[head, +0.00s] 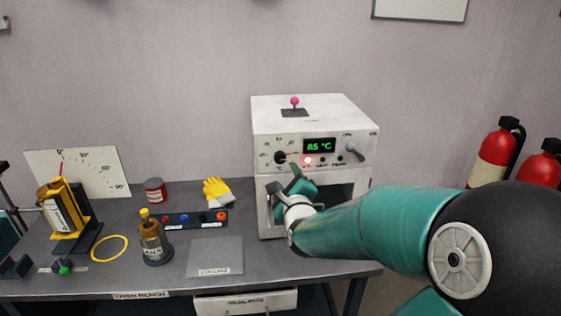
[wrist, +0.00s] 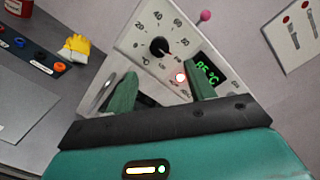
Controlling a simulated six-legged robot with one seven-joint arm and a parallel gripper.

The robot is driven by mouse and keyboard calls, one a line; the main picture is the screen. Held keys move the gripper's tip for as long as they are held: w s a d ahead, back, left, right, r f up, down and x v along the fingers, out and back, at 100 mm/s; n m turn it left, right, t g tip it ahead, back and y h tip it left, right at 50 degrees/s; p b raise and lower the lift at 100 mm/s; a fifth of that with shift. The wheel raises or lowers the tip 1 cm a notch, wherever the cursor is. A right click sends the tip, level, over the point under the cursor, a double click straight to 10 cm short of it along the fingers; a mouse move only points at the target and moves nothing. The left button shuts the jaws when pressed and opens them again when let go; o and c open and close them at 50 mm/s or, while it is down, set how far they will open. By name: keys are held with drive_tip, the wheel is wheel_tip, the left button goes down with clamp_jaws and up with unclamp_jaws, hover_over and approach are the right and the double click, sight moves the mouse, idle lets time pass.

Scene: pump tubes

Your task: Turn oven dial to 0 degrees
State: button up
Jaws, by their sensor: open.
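The white oven (head: 315,120) stands on the right end of the grey bench. Its black dial (head: 281,158) is on the upper left of the front panel, left of the green display (head: 319,146), which appears to read 65 or 85 °C. In the wrist view the dial (wrist: 160,47) shows clearly inside a ring of numbers, ahead of and between my fingers. A red light (wrist: 181,77) glows beside it. My gripper (wrist: 160,90) is open and empty, its two green fingers apart and not touching the dial. In the head view my arm partly covers the oven's front.
A pink-knobbed lever (head: 294,102) stands on the oven top, and a grey lever (head: 354,150) is right of the display. Fire extinguishers (head: 497,152) stand at right.

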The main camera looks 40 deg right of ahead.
sight(280, 159)
drive_tip(key=shift+x, duration=5.15)
drive_tip(key=shift+a, duration=0.15)
drive_tip(key=shift+c, duration=0.4)
drive_tip(key=c, duration=0.9)
drive_tip(key=shift+n, duration=0.3)
